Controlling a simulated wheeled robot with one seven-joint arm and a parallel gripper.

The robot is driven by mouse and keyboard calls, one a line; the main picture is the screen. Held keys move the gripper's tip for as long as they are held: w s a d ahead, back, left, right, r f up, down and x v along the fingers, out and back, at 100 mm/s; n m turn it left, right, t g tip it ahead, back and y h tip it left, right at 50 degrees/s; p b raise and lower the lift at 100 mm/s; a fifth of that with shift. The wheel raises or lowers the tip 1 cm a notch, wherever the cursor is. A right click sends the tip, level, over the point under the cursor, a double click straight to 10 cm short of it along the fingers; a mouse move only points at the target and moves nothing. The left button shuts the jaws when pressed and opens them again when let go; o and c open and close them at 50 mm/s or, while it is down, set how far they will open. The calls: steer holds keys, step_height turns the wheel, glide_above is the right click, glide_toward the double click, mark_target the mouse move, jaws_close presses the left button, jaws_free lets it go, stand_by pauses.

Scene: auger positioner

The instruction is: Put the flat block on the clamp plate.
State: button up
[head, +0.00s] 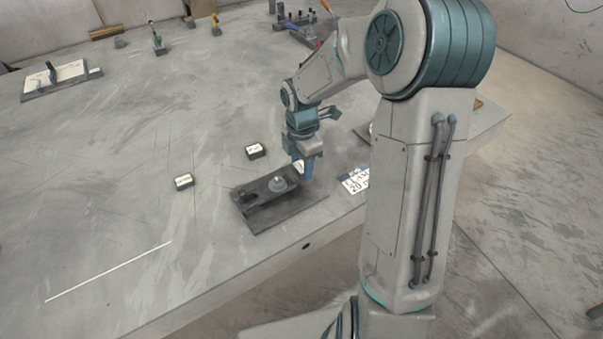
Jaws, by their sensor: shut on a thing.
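The clamp plate (262,214) is a dark, flat base near the front edge of the bench, with a raised grey round part (277,184) and a dark clamp piece on it. My gripper (303,170) points down at the plate's back right end, with its blue fingers low. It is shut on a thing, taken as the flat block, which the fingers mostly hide. A small pale patch shows beside the fingers. I cannot tell whether the held thing touches the plate.
Two small dark blocks with white labels, one (254,151) behind the plate and one (183,182) to its left, lie on the bench. A printed white card (355,180) lies right of my gripper. Tools stand along the back. The bench's left middle is clear.

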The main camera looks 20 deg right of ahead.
mark_target(302, 166)
steer(key=shift+f, duration=1.95)
steer(key=shift+f, duration=0.2)
steer(key=o, duration=1.2)
steer(key=shift+r, duration=0.1)
